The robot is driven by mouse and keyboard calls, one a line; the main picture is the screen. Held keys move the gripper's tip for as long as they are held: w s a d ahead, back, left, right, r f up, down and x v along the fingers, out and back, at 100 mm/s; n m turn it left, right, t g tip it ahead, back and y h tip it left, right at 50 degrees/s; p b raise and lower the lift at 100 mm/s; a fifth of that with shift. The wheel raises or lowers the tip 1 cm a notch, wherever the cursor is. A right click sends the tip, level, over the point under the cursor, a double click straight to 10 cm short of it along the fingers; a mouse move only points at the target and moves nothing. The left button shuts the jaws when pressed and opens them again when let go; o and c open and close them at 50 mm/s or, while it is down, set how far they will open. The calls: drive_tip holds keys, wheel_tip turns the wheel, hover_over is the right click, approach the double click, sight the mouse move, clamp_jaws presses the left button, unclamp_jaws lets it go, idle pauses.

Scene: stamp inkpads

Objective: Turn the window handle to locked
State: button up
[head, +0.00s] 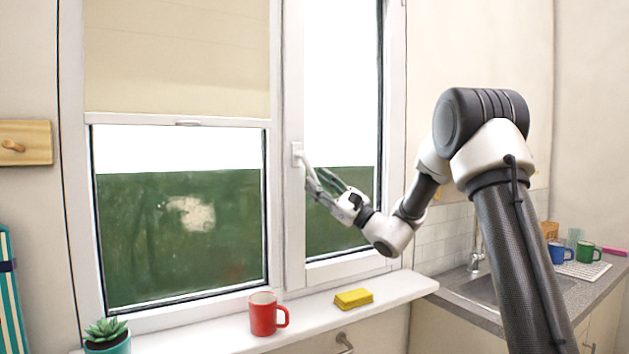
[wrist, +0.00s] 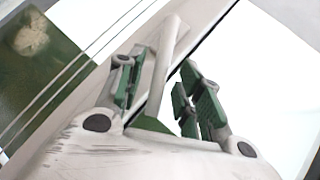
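The white window handle (head: 298,155) is on the frame of the right-hand sash, at the left side of its glass. Its lever points down and a little to the right from the base. My gripper (head: 316,180) is at the lever from the lower right. In the wrist view the handle's lever (wrist: 168,50) runs between the two fingers of my gripper (wrist: 157,80). A bright gap shows between the lever and the right finger, and the left finger is close beside the lever. The lower end of the lever is partly hidden by the gripper.
A beige blind (head: 175,60) covers the upper left pane. A counter with a sink (head: 490,287) and mugs is at the right.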

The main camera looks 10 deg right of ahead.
drive_tip(key=v, duration=1)
